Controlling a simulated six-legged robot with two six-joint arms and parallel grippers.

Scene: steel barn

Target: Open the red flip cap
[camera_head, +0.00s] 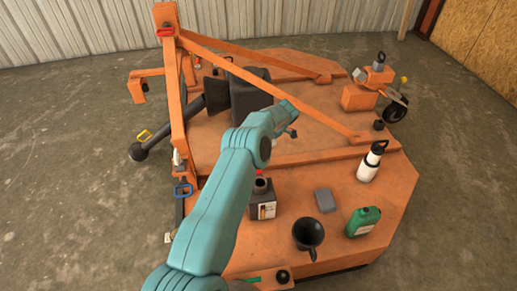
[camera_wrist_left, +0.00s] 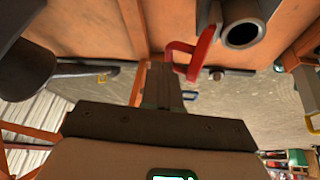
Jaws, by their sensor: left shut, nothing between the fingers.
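The red flip cap (camera_wrist_left: 204,50) appears in the left wrist view as a bent red piece beside a short dark grey pipe (camera_wrist_left: 243,33). The pipe's round mouth shows uncovered. In the head view a small red patch, likely the cap (camera_head: 259,172), shows above the dark neck of a grey box (camera_head: 262,207), partly beside my arm. My left gripper (camera_wrist_left: 165,68) is shut and empty, its tips close to the red piece; I cannot tell whether they touch. In the head view its fingers are hidden by my teal arm. My right gripper is in neither view.
The orange deck (camera_head: 385,185) carries a black mug (camera_head: 308,233), a green jug (camera_head: 363,221), a white bottle (camera_head: 370,163) and a grey block (camera_head: 325,200). Slanted orange bars (camera_head: 255,70) cross above the deck. Concrete floor surrounds it.

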